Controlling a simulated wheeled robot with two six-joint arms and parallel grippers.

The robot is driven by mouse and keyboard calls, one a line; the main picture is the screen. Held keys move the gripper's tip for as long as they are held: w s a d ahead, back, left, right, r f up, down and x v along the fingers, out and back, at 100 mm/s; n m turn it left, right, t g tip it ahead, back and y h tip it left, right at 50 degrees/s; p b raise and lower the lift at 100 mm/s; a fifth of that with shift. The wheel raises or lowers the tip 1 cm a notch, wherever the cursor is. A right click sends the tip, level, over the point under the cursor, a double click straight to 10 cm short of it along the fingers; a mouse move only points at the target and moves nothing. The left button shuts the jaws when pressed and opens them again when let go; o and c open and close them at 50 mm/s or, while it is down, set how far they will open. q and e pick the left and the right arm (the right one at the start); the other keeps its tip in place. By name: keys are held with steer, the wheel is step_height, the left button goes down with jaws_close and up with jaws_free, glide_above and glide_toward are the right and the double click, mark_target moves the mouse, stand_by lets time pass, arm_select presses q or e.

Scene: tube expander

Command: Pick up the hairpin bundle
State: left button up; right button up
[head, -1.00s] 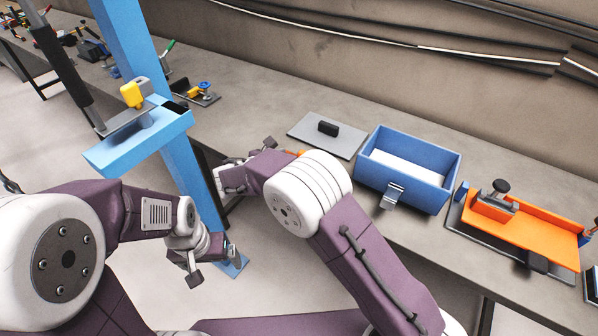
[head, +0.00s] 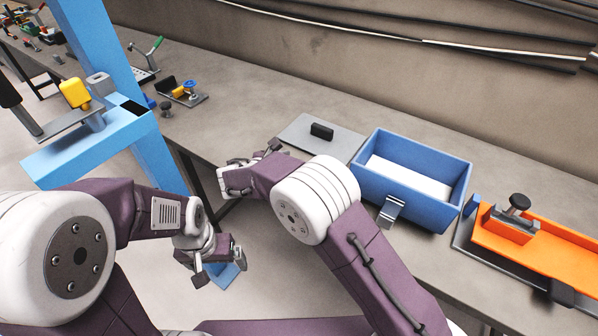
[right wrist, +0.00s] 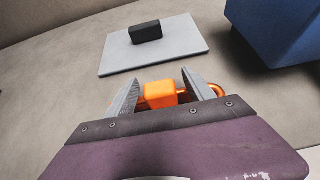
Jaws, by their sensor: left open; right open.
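In the right wrist view, an orange block with a coppery bar and a curved loop at its right, apparently the hairpin bundle (right wrist: 160,93), lies on the bench. My right gripper (right wrist: 162,84) is open, with a finger on each side of the orange block in the picture. I cannot tell whether they touch it. The gripper's palm edge hides the bundle's near part. In the head view my right arm hides the bundle. My left gripper (head: 220,268) is open and empty, low in front of the bench.
A grey plate with a black handle (head: 321,131) lies beyond the right gripper. A blue box (head: 405,205) with a pale inside stands right of it. An orange tray fixture (head: 555,250) is further right. A blue post (head: 105,70) with a ledge stands left.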

steer(key=shift+v, duration=1.1)
steer(key=c, duration=0.8)
steer(key=shift+f, duration=0.1)
steer(key=c, duration=0.5)
steer(key=shift+w+d+f, duration=0.15)
steer(key=shift+w+d, duration=0.1)
jaws_close()
steer(key=shift+r, duration=0.2)
step_height(320, 180, up, 9)
steer(key=shift+p, duration=0.9)
steer(key=shift+r, duration=0.35)
arm_select(q)
steer(key=shift+s+a+r, duration=0.2)
steer(key=shift+s+r, duration=0.05)
steer(key=shift+r, duration=0.3)
steer(key=shift+s+a+r, duration=0.15)
steer(key=shift+s+r, duration=0.05)
steer(key=shift+r, duration=0.3)
arm_select(e)
steer(key=shift+a, duration=0.1)
